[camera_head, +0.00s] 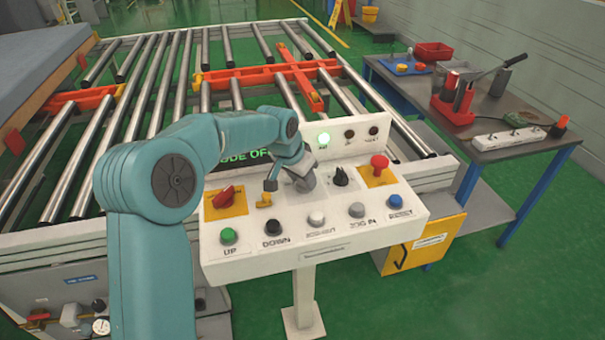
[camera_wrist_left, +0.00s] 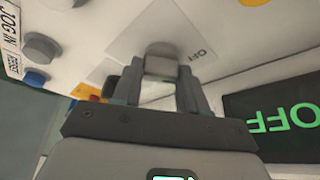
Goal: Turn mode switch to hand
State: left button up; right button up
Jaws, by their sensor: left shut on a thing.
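The white control panel (camera_head: 325,240) stands on a post in front of me. My left gripper (camera_head: 288,180) is over its middle and hides most of the mode switch in the head view. In the left wrist view the fingers (camera_wrist_left: 160,88) are shut on the grey mode switch knob (camera_wrist_left: 162,64), on a pale plate with the word OFF beside it. A dark display (camera_head: 233,158) behind the arm has green letters, partly covered; in the left wrist view it shows OFF (camera_wrist_left: 280,118). My right gripper is not in view.
A red switch (camera_head: 224,196) on a yellow plate, a black knob (camera_head: 340,176) and a red mushroom button (camera_head: 379,163) surround the gripper. Several push buttons line the front edge, including a green one (camera_head: 228,236). A roller conveyor (camera_head: 170,75) lies behind; a workbench (camera_head: 410,85) stands right.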

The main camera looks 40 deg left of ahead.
pick_arm(q)
jog(key=m+h+p, duration=0.1)
jog(key=m, duration=0.1)
jog(key=shift+a+r+m, duration=0.1)
jog(key=shift+a+m, duration=0.05)
jog(key=shift+m, duration=0.15)
jog(key=shift+w+a+m+g+h+p, duration=0.1)
jog(key=shift+m+g+h+p, duration=0.2)
jog(key=shift+m, duration=0.8)
jog(key=shift+w+m+g+h+p, duration=0.15)
jog(key=shift+m+h, duration=0.25)
jog(key=shift+m, duration=0.7)
jog(key=shift+s, duration=0.1)
jog(key=o, duration=1.1)
jog(key=shift+c, duration=0.2)
jog(key=v, duration=1.6)
jog(key=shift+a+r, duration=0.1)
jog(key=shift+r, duration=0.1)
